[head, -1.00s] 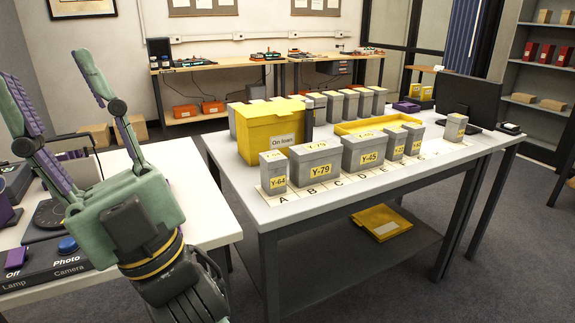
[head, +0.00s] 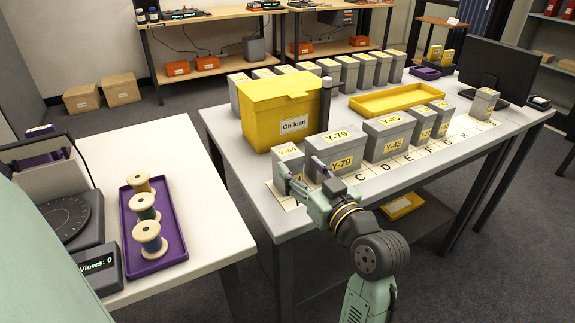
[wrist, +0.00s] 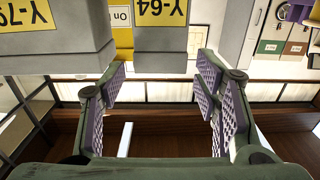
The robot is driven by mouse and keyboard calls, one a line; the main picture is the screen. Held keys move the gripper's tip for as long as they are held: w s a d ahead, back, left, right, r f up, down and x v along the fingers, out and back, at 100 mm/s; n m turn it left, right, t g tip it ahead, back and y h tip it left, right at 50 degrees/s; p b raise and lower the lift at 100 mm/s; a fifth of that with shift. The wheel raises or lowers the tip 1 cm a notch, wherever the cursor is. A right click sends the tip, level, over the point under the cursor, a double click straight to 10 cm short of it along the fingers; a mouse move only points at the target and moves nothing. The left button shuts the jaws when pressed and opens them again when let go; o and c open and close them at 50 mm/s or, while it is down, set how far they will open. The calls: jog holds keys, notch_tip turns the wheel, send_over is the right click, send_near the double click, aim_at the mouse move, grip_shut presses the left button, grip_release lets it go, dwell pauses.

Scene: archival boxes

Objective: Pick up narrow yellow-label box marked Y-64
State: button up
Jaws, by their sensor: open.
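The narrow grey box Y-64 (head: 287,157) with yellow labels stands upright at the near left end of the row on the grey table. My gripper (head: 306,177) is in front of it, its fingers hiding its lower front. In the wrist view the Y-64 box (wrist: 165,40) appears upside down, beyond the gap between the fingers. My gripper (wrist: 162,78) is open and empty there, with its purple pads apart. The wider Y-79 box (head: 333,152) stands just to the right of Y-64; it also shows in the wrist view (wrist: 60,52).
A yellow "On loan" box (head: 280,110) stands behind Y-64. Y-45 (head: 388,135) and more grey boxes continue right along a lettered strip. A yellow tray (head: 398,100) lies behind them. A purple tray (head: 150,255) of spools is on the left table.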

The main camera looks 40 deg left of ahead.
aim_at(281, 147)
jog(key=x, duration=0.2)
jog(key=p+x, duration=0.1)
jog(key=x, duration=0.1)
jog(key=p+x, duration=0.1)
jog(key=x, duration=0.1)
jog(key=shift+s+r, duration=0.1)
jog(key=shift+r, duration=0.2)
jog(key=shift+w+a+f, duration=0.1)
jog(key=shift+w+a, duration=0.1)
jog(key=shift+a, duration=0.05)
jog(key=c, duration=1.1)
